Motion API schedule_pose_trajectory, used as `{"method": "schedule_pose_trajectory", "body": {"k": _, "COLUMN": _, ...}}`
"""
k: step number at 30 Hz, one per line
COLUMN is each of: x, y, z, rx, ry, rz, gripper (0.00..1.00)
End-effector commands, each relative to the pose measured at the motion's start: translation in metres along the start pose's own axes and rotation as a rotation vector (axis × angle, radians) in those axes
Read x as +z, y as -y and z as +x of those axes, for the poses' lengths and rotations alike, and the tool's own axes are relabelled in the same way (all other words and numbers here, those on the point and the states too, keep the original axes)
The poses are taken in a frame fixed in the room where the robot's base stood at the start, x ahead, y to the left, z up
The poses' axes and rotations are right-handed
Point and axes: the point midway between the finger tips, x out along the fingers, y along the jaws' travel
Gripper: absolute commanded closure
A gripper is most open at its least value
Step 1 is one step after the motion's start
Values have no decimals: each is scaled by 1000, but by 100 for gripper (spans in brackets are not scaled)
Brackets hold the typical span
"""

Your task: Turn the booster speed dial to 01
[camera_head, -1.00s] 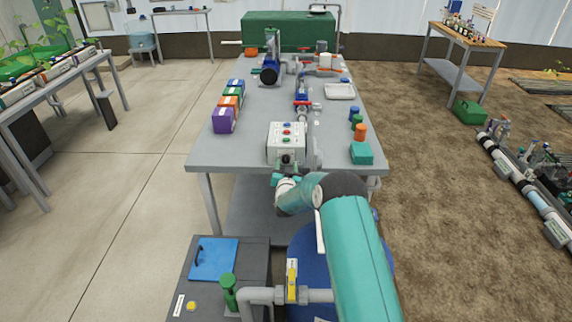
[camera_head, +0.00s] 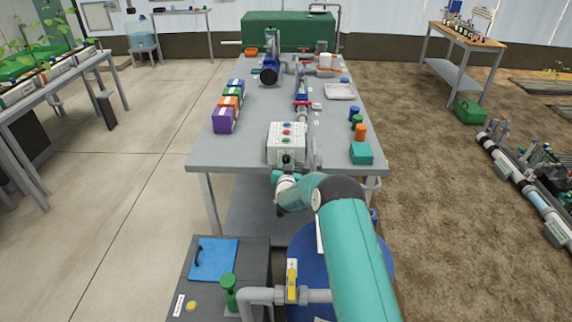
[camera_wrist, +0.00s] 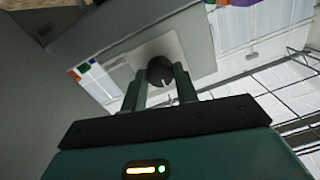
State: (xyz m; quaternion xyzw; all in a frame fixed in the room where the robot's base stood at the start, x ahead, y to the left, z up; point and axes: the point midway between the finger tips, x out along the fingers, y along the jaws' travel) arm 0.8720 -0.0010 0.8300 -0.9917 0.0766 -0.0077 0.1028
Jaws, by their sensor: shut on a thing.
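The booster control box (camera_head: 287,145) is light grey with coloured buttons and stands at the near edge of the grey bench. Its dark round dial (camera_wrist: 160,71) sits on a pale plate in the wrist view, with a light pointer mark on its lower part. My gripper (camera_wrist: 160,82) has its two green fingers on either side of the dial and is shut on it. In the head view my gripper (camera_head: 286,166) is at the front of the box, partly hidden by my arm. I cannot read any numbers around the dial.
Purple, orange, green and blue boxes (camera_head: 229,105) stand left on the bench (camera_head: 250,150). A teal box (camera_head: 361,153) and small coloured bottles stand right. Pipes and a blue pump (camera_head: 270,70) are behind. A yellow-handled valve (camera_head: 292,280) is in front, below the bench.

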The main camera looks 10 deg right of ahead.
Motion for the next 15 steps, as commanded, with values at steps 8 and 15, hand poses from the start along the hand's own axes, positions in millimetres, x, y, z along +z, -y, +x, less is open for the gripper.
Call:
{"method": "schedule_pose_trajectory", "body": {"k": 8, "x": 0, "y": 2, "z": 0, "rx": -2, "ry": 5, "rz": -118, "gripper": 93}}
{"method": "schedule_pose_trajectory", "body": {"k": 15, "x": 1, "y": 2, "z": -1, "rx": 0, "ry": 14, "rz": -312, "gripper": 93}}
